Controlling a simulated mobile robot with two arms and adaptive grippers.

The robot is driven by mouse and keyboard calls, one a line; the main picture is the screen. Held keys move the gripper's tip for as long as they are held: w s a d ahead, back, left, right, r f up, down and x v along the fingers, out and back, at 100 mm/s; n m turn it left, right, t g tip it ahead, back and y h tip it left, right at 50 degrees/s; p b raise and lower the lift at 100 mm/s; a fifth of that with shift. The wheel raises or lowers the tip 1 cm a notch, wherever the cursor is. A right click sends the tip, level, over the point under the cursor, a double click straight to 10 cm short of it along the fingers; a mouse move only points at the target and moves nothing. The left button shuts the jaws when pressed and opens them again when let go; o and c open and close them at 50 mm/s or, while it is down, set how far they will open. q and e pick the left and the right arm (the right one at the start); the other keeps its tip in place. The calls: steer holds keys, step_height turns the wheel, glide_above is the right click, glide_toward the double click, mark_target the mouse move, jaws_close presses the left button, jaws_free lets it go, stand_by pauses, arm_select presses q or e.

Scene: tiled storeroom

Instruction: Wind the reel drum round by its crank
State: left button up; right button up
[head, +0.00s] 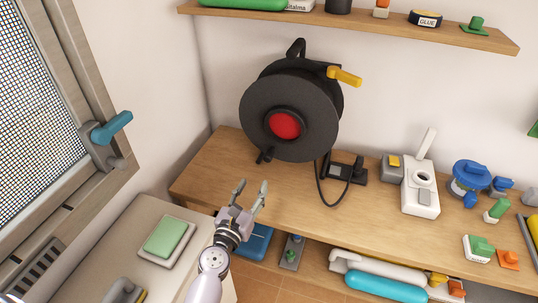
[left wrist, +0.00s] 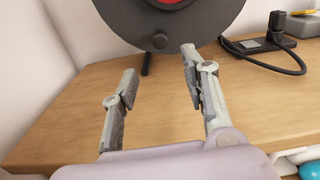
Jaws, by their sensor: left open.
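A black cable reel (head: 265,115) with a red centre (head: 285,125) stands on the wooden table, tilted slightly in view. My left gripper (head: 251,192) is open and empty, in front of and below the reel, near the table's front edge. My right gripper is not in view.
A black plug block (head: 345,170) with a cable lies right of the reel on the table (head: 310,205). A white device (head: 421,190) and a blue item (head: 470,178) stand further right. A shelf (head: 370,25) hangs above. A window with a blue handle (head: 112,128) is left.

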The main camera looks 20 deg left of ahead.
mark_target(267, 161)
arm_select(q)
steer(key=w, duration=0.4)
steer(key=w+b, duration=0.1)
steer(key=w, duration=0.8)
steer(key=shift+d+f, duration=0.2)
steer(key=shift+d, duration=0.05)
steer(key=shift+w+b, duration=0.35)
steer(key=shift+w, duration=0.2)
steer(key=shift+c, duration=0.2)
jaws_close()
